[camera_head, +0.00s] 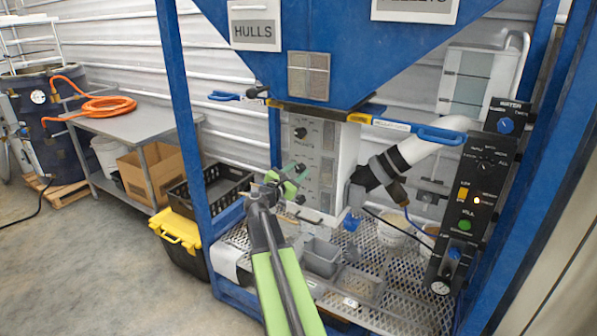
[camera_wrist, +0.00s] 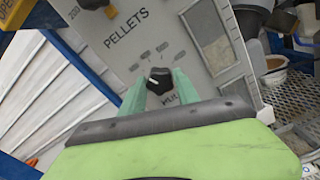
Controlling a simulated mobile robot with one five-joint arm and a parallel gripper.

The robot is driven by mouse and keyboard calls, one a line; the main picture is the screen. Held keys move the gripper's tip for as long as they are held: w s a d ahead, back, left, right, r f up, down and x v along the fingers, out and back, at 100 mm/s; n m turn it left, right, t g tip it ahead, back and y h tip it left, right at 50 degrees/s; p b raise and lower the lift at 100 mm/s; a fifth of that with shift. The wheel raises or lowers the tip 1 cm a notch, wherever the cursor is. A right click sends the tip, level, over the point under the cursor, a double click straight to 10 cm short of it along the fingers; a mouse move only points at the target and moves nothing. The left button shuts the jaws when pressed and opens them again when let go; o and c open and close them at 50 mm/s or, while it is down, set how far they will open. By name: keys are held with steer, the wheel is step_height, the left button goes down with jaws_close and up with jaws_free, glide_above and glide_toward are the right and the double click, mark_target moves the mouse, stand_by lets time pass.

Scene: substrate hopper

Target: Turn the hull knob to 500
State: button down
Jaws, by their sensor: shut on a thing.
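The dispenser panel (camera_head: 327,165) is a pale grey face under the blue hopper. In the wrist view, the panel (camera_wrist: 185,45) carries the word PELLETS and, lower down, a small black knob (camera_wrist: 160,78) with short scale marks around its upper side. A partly covered label just below this knob looks like HULLS. My gripper (camera_head: 290,179) reaches the panel from the front, and in the wrist view its two green fingers (camera_wrist: 157,88) are shut on the sides of the black knob. The knob's pointer and scale numbers are too small to read. Another black knob (camera_wrist: 92,4) shows at the top edge.
Blue frame posts (camera_head: 188,120) stand on both sides. A mesh shelf (camera_head: 400,290) below holds a grey bin (camera_head: 322,257). A black hose elbow (camera_head: 378,172) and the dark control box (camera_head: 480,190) are to the right. A black crate (camera_head: 212,186) stands at the left.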

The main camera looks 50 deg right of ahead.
steer(key=m, duration=0.6)
steer(key=shift+a+m, duration=0.1)
steer(key=shift+m, duration=0.2)
steer(key=m, duration=0.6)
steer(key=shift+f, duration=0.1)
stand_by(0.3)
steer(key=c, duration=0.9)
jaws_free()
